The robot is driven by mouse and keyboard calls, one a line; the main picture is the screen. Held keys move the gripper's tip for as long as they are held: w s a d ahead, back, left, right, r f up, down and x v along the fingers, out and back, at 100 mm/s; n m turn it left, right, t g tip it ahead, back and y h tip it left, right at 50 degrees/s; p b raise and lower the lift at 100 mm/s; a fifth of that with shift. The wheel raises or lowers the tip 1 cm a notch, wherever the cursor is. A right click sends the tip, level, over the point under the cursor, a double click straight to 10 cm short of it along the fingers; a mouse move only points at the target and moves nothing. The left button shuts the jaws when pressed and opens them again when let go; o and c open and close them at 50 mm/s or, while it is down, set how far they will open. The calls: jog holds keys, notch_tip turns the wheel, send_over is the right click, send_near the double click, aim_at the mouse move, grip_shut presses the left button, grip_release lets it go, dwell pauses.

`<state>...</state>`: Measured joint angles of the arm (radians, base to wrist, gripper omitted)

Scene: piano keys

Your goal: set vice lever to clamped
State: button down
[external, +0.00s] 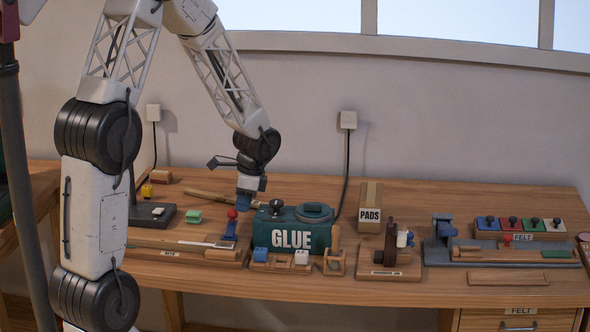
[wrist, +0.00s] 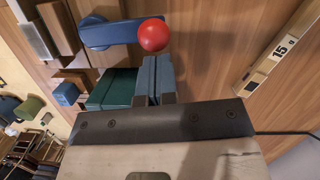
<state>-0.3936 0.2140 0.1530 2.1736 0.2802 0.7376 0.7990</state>
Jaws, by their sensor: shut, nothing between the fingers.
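A red ball knob (wrist: 153,35) sits at the end of a blue lever arm (wrist: 105,34) in the wrist view. In the external view the red knob (external: 232,213) stands above a blue base (external: 230,230), left of the glue box. I take this as the vice lever, but the vice body is not clear. My gripper (external: 245,203) points down behind the glue box, a little right of the knob. Its blue-grey fingers (wrist: 153,82) are shut and empty, with the tips close to the knob. I cannot tell if they touch it.
The green glue box (external: 291,235) stands just in front and right of my gripper; its green side (wrist: 120,88) also shows in the wrist view. A wooden strip marked 15 (wrist: 280,48) lies to the right there. The pads box (external: 370,205) is farther right.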

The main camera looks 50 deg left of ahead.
jog(key=shift+s+a+n, duration=0.25)
jog(key=shift+a+n, duration=0.15)
jog(key=shift+n, duration=0.2)
dwell(0.4)
jog(key=shift+s+a+n, duration=0.15)
jog(key=shift+a+n, duration=0.05)
jog(key=shift+n, duration=0.2)
jog(key=s+n, duration=0.1)
jog(key=a+n+h, duration=0.1)
jog(key=shift+s+a+n, duration=0.3)
jog(key=shift+s+n, duration=0.05)
jog(key=shift+n, duration=0.05)
jog(key=s+n, duration=0.1)
jog(key=s+a+n, duration=0.1)
jog(key=n, duration=0.1)
jog(key=shift+s+a+n+h, duration=0.1)
jog(key=shift+s+n+h, duration=0.1)
jog(key=shift+n+h, duration=0.15)
jog(key=s+n, duration=0.2)
jog(key=shift+a+n+h, duration=0.2)
jog(key=shift+n+h, duration=0.15)
jog(key=s+n, duration=0.2)
jog(key=shift+d+n+h, duration=0.1)
jog(key=shift+n+h, duration=0.2)
jog(key=shift+s+d+n, duration=0.1)
jog(key=shift+s+n, duration=0.45)
jog(key=shift+n, duration=0.15)
jog(key=shift+s+d, duration=0.2)
jog(key=shift+s, duration=0.25)
